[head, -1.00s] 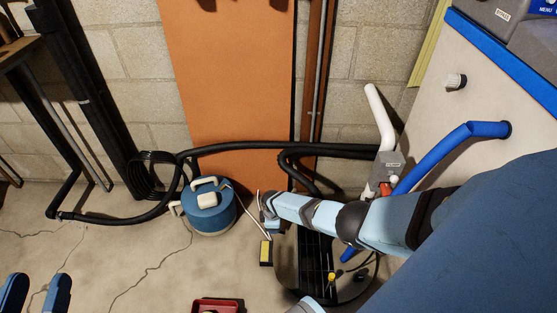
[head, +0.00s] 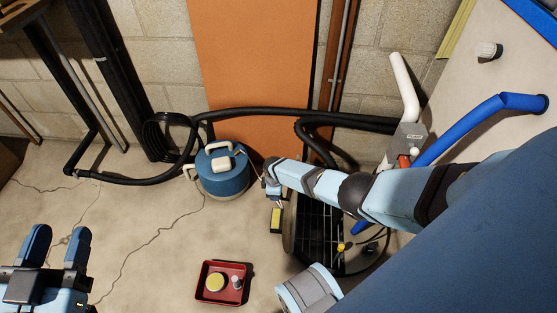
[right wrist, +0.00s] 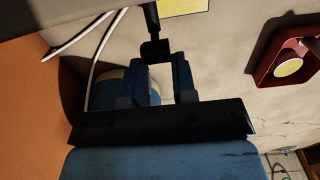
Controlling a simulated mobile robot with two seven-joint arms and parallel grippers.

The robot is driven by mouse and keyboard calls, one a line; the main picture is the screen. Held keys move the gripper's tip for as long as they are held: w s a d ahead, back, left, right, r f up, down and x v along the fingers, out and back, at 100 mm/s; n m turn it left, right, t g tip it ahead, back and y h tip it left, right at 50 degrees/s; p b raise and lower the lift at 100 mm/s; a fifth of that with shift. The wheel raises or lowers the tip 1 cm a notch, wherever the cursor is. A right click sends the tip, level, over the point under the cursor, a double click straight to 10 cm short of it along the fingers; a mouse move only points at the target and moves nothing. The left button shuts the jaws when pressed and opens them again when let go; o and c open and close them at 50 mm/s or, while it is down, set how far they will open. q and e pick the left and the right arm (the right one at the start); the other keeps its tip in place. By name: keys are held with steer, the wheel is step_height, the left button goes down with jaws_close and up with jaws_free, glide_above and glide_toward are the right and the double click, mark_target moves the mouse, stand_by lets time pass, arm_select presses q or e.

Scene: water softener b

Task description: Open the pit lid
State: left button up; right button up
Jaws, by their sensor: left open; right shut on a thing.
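The pit area (head: 318,232) is a dark, ribbed panel with a curved grey edge, on the floor below my right forearm in the head view. I cannot tell clearly which part is lid and which is opening. My right gripper (head: 270,184) is at its upper left, partly hidden by its own wrist. In the right wrist view, the right gripper (right wrist: 162,66) has its fingers around a thin black bar-like part (right wrist: 155,48), seemingly the lid's handle. My left gripper (head: 58,242) is open and empty at the lower left, away from the pit.
A blue canister (head: 222,175) stands left of the right gripper. Black hose (head: 290,115) runs along the wall; a blue pipe (head: 460,128) is at right. Floor at left is mostly clear.

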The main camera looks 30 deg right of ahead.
steer(key=shift+a, duration=0.2)
steer(key=w+a+b, duration=0.1)
steer(key=w+a+f+b, duration=0.1)
steer(key=a, duration=0.1)
steer(key=shift+w+f, duration=0.15)
steer(key=shift+w, duration=0.1)
steer(key=o, duration=0.9)
steer(key=shift+c, duration=0.2)
steer(key=shift+d, duration=0.1)
